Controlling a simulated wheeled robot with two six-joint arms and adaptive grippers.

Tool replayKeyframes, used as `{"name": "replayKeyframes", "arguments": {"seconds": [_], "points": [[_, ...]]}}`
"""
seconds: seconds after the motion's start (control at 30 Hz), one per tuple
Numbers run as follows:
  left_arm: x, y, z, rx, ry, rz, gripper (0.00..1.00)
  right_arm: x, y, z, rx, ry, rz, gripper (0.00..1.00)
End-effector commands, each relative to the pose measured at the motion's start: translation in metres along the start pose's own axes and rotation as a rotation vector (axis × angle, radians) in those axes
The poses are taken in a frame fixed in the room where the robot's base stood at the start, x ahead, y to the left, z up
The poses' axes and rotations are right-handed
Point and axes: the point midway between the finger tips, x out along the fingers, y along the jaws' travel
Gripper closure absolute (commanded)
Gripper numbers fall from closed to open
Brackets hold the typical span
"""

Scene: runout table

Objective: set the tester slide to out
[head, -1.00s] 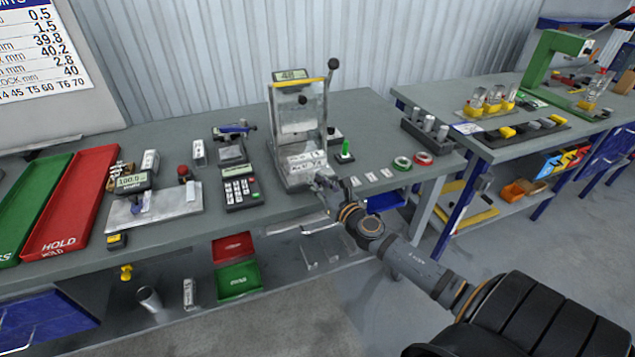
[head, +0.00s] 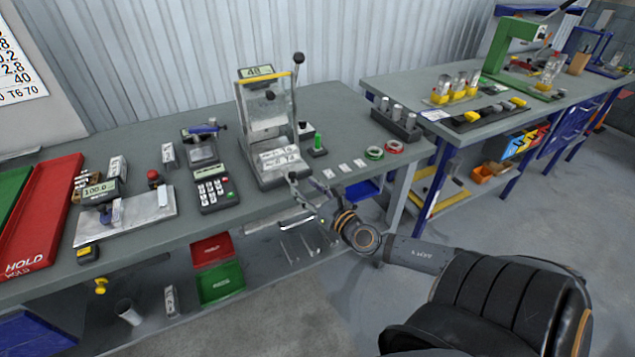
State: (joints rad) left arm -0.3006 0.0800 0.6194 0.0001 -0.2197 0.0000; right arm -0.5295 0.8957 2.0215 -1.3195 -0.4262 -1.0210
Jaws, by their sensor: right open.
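The tester (head: 268,125) stands near the table's front edge. It has a small display reading 40, a yellow bar, a clear front panel and a tall lever with a black knob at its right side. Its metal base (head: 278,163) carries white labels at the front. I cannot make out clearly which part is the slide or how it is set. My right gripper (head: 306,186) is open, just in front of the base's right front corner at the table edge. It looks apart from the tester and holds nothing that I can see. My left gripper is out of view.
A keypad unit (head: 216,190) stands left of the tester. A green-topped plunger (head: 318,147), white tags (head: 344,167) and green and red rings (head: 374,153) lie to its right. A red HOLD tray (head: 45,215) is far left. A lower shelf holds red and green bins (head: 220,284).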

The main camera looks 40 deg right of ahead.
Motion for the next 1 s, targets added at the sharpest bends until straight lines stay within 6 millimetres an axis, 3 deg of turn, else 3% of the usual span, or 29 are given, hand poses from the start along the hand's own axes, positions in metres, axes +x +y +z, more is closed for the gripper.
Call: {"name": "replayKeyframes", "arguments": {"seconds": [0.2, 0.4, 1.0], "points": [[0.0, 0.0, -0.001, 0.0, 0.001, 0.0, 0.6, -0.038, 0.002, -0.001, -0.005, 0.005, 0.01, 0.53], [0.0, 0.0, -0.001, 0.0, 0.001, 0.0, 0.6, -0.052, 0.001, -0.001, -0.002, 0.002, 0.004, 0.53], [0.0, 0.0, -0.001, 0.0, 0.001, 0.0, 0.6, -0.056, 0.001, 0.0, 0.004, -0.002, 0.002, 0.53]]}}
